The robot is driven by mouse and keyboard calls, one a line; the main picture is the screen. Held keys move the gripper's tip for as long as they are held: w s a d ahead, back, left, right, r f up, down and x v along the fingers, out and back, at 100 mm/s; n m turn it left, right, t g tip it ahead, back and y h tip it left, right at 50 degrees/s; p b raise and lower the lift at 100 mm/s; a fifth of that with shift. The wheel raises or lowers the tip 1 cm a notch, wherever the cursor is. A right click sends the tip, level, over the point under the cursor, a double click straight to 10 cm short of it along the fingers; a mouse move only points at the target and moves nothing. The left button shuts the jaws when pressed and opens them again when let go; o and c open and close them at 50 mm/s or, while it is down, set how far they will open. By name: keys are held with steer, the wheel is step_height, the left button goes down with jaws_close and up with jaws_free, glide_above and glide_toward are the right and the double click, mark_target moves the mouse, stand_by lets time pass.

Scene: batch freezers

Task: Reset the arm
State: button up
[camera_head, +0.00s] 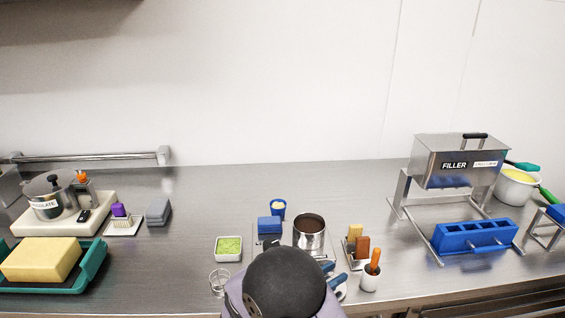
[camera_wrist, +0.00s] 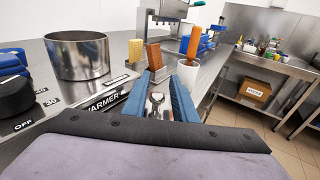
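My gripper (camera_wrist: 160,82) shows in the wrist view as two blue fingers standing apart. A small shiny metal piece (camera_wrist: 156,97) shows between them, seemingly below, with no clear contact. In the head view my gripper (camera_head: 334,273) is low over the front of the counter, right of my dark rounded arm link. It is just in front of the warmer (camera_wrist: 103,103) and left of a white cup (camera_head: 370,279) with an orange-handled tool (camera_head: 375,258).
A steel pot (camera_head: 310,236) stands on the warmer. Yellow and brown blocks (camera_head: 362,246) stand in a rack nearby. A filler (camera_head: 460,162) over a blue mould (camera_head: 474,236) is at right. A green tray (camera_head: 93,268) is at left.

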steer(key=shift+s+d+r+m+g+y+p, duration=0.1)
steer(key=shift+d+r+m+g+y+p, duration=0.2)
steer(key=shift+r+m+g, duration=0.15)
steer(key=s+d+f+m+g+y+p, duration=0.25)
steer(key=s+d+m+g, duration=0.5)
steer(key=s, duration=0.45)
steer(key=s+a+m+y+p, duration=0.2)
steer(key=s+a+m+y, duration=0.6)
steer(key=m+y, duration=0.3)
steer(key=m, duration=0.4)
steer(key=shift+a+m+g, duration=0.3)
steer(key=shift+a+m, duration=0.1)
